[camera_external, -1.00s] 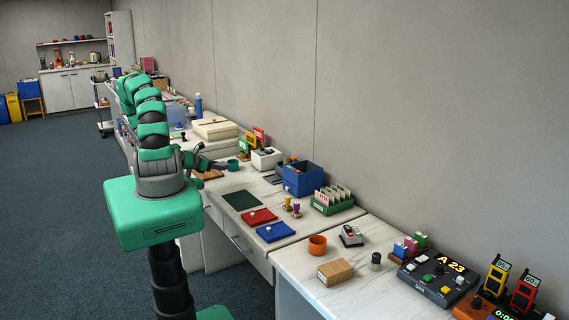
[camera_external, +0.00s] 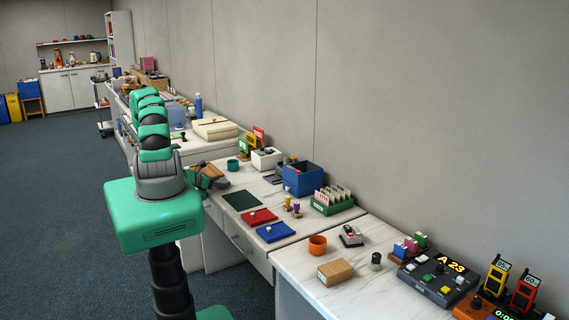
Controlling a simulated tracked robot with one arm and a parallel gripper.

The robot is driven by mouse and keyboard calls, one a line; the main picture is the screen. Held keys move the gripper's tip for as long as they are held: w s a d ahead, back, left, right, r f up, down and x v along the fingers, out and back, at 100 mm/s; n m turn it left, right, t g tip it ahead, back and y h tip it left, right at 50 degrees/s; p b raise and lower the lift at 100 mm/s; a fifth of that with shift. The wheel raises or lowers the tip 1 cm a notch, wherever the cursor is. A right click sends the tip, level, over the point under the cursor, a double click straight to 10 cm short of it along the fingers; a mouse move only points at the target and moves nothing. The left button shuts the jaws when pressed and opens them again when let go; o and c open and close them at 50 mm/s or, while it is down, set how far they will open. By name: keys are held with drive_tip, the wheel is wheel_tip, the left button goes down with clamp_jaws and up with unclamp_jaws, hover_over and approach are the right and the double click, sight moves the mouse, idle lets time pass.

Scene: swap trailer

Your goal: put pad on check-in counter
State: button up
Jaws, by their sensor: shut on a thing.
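My gripper (camera_external: 205,177) is at the left edge of the middle desk (camera_external: 228,180), small and partly hidden by my arm. It is shut on a flat brown thing (camera_external: 211,170), which appears tilted; I cannot tell surely if this is the pad. A dark green flat mat (camera_external: 241,200), a red flat pad (camera_external: 259,217) with a small pale knob and a blue flat pad (camera_external: 275,232) with a similar knob lie in a row on this desk. No label shows which surface is the check-in counter.
A teal cup (camera_external: 233,165), a blue box (camera_external: 302,180) and a green card holder (camera_external: 333,200) stand behind the pads. On the nearer counter (camera_external: 300,267) are an orange cup (camera_external: 317,245), a cardboard-coloured block (camera_external: 335,272) and a display console (camera_external: 438,280).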

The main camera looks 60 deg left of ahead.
drive_tip(key=shift+f, duration=0.15)
idle(0.3)
drive_tip(key=o, duration=1)
drive_tip(key=shift+w, duration=0.1)
drive_tip(key=shift+d, duration=0.15)
drive_tip(key=shift+w+d+f, duration=0.1)
drive_tip(key=shift+w+f, duration=0.05)
drive_tip(key=shift+w, duration=0.05)
drive_tip(key=shift+s, duration=0.35)
drive_tip(key=b+v, duration=0.1)
drive_tip(key=v, duration=1.2)
drive_tip(key=shift+s, duration=0.35)
